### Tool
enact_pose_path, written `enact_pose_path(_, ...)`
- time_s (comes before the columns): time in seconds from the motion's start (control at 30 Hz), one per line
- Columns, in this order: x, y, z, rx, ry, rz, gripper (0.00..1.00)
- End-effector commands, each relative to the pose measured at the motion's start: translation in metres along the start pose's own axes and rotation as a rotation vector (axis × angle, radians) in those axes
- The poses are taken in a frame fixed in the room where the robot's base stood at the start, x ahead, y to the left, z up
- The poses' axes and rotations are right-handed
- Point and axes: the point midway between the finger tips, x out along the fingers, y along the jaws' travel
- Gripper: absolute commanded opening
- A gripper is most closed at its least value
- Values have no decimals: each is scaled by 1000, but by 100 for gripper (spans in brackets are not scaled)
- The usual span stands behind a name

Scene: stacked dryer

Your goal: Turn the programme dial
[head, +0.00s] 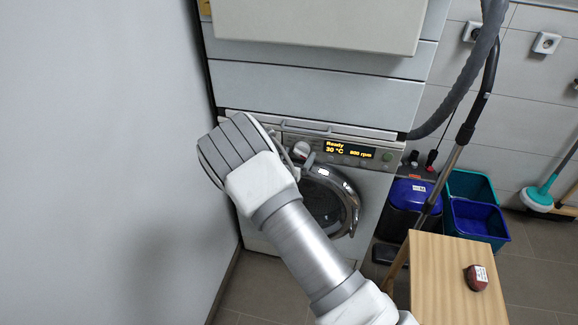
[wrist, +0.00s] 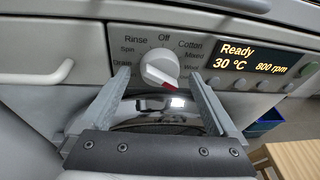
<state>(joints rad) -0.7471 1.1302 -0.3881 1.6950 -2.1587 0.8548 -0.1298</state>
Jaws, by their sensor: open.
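The programme dial (wrist: 160,69) is a white round knob with a grip bar and a red mark, on the machine's front panel. Labels Rinse, Off, Cotton, Spin, Drain, Mixed and Wool stand around it; the red mark points down and right, away from Off. In the head view the dial (head: 301,149) shows just beyond my arm. My gripper (wrist: 157,92) is open, with one finger on each side below the dial. The fingers look empty, and I see no clear contact with the dial. The display (wrist: 253,60) reads Ready, 30 °C, 800 rpm.
A drawer handle (wrist: 40,72) lies left of the dial. The round door (head: 328,203) is below the panel. A wooden table (head: 445,280) with a small dark red object (head: 476,277) stands at the right.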

Motion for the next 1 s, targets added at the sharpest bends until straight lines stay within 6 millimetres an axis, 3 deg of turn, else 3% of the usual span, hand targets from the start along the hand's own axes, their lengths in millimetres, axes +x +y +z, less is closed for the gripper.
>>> enact_pose_path(0.6,-138,2,2,0,0,5,95)
enact_pose_path(0.8,-161,0,1,1,-1,2,95)
enact_pose_path(1.0,-166,1,1,1,-1,2,95)
